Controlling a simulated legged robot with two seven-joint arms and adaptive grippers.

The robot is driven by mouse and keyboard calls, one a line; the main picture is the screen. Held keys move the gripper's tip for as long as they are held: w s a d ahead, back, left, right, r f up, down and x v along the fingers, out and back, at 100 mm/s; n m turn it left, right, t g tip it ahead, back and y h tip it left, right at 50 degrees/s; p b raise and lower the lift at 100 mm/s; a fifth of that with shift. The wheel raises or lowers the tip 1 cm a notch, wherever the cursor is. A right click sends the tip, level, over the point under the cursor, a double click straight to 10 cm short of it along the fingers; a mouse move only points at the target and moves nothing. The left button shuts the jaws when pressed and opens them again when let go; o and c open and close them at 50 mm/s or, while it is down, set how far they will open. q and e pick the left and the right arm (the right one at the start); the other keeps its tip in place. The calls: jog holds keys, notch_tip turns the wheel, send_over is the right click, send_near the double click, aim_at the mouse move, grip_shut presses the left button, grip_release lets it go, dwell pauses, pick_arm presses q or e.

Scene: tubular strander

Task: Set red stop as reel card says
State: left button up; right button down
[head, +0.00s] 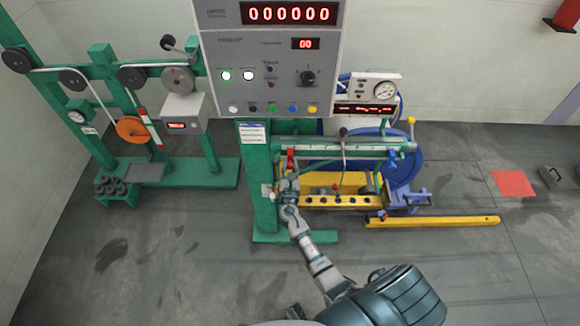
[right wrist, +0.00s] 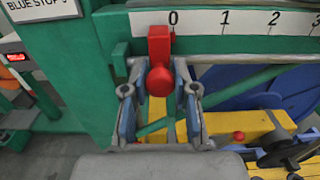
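The red stop (head: 291,160) sits at the left end of the scale rail (head: 345,144). In the right wrist view the red stop (right wrist: 159,50) stands at the 0 mark of the white scale (right wrist: 235,21), its round knob facing me. My right gripper (head: 289,186) is just in front of and below it. In the wrist view the right gripper (right wrist: 160,100) is open, one finger on each side of the knob, with gaps visible. A white card (head: 252,134) is on the green post; its lower edge (right wrist: 38,8) reads "BLUE STOP" and a partly cut-off character. My left gripper is not in view.
A control panel (head: 270,62) with lamps and buttons stands above the rail. A yellow block (head: 335,184) and blue reel (head: 402,165) are below and behind it. A yellow floor bar (head: 440,221) lies to the right. Floor in front is clear.

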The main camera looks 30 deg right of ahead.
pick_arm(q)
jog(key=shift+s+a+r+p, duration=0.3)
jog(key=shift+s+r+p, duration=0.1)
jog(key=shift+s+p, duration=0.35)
pick_arm(e)
jog(key=s+d, duration=0.6)
jog(key=d, duration=0.4)
jog(key=shift+s+d, duration=0.15)
jog(key=shift+d, duration=0.05)
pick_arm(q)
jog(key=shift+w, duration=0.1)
pick_arm(e)
jog(key=c, duration=0.9)
grip_release()
jog(key=shift+a, duration=0.1)
jog(key=v, duration=1.2)
